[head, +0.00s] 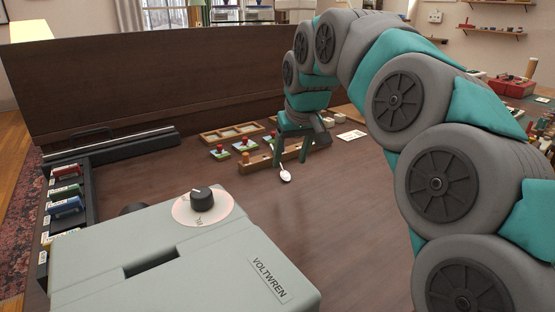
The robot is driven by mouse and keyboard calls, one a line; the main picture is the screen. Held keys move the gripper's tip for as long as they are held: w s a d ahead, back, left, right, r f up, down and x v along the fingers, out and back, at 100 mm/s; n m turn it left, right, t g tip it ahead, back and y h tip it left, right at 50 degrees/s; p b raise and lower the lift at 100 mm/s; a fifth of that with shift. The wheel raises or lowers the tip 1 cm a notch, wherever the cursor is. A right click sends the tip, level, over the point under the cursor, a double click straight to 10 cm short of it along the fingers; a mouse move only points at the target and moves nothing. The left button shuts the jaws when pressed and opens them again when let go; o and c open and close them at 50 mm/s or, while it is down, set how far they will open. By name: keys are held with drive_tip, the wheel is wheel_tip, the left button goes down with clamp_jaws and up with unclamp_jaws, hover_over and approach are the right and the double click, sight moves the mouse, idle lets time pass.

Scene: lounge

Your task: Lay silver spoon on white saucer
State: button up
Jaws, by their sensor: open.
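A small silver spoon (285,174) lies on the brown wooden table, its bowl toward me and its handle running away under my gripper. My gripper (291,157) points down just behind the spoon's bowl, its two fingers apart. The handle's far part is hard to make out by the left finger, and I cannot tell whether they touch. I cannot make out a white saucer in this view.
A grey-green VOLTWREN box (180,262) with a dial fills the near left. A dark rack (88,180) of coloured blocks stands at left. Wooden trays and small toys lie behind my gripper, near a white card (351,135). The table's middle is clear.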

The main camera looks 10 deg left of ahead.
sight(286, 176)
drive_tip(key=shift+w+p+x, duration=0.2)
drive_tip(key=shift+p+x, duration=0.15)
drive_tip(key=shift+x, duration=2.45)
clamp_jaws()
